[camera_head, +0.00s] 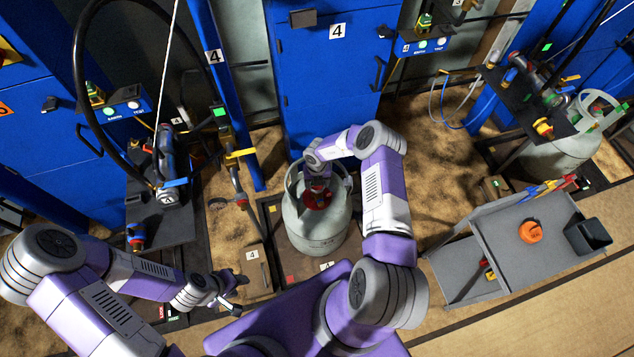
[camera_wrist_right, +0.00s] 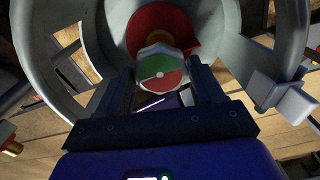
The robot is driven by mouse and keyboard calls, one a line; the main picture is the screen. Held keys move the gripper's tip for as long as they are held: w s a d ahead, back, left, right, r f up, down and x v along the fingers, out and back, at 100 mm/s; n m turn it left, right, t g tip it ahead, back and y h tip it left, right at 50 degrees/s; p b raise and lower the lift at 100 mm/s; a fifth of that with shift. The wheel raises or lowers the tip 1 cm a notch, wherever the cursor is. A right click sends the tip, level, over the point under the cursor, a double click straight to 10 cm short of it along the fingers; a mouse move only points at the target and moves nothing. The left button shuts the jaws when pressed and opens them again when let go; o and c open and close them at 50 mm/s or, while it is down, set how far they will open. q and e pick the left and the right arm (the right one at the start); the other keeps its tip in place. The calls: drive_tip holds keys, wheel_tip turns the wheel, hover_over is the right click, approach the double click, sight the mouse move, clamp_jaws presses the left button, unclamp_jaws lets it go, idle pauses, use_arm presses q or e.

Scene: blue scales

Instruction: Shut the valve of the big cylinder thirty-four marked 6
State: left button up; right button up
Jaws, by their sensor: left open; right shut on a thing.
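A big grey-white gas cylinder (camera_head: 316,235) stands upright on the scale below the blue cabinet labelled 4. I can read no 6 on it. My right gripper (camera_head: 318,186) reaches down inside its collar, over a red part (camera_head: 317,199) at the top. In the right wrist view, my right gripper (camera_wrist_right: 160,88) is shut on the valve knob (camera_wrist_right: 159,70). Its face is half green and half red. The collar (camera_wrist_right: 52,60) surrounds it. My left gripper (camera_head: 222,290) is open and empty at the lower left, away from the cylinder.
Another cylinder (camera_head: 560,155) stands at the right. A grey trolley (camera_head: 530,262) holds an orange item (camera_head: 531,232) and a dark bin (camera_head: 588,236). A filling station with hoses and a dark shelf (camera_head: 160,222) stands left of the held cylinder. Blue posts flank the cabinet.

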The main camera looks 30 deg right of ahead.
drive_tip(key=o, duration=1)
drive_tip(key=shift+o, duration=0.2)
wheel_tip(320, 180, up, 8)
drive_tip(key=shift+f+p, duration=0.2)
drive_tip(key=shift+p, duration=0.75)
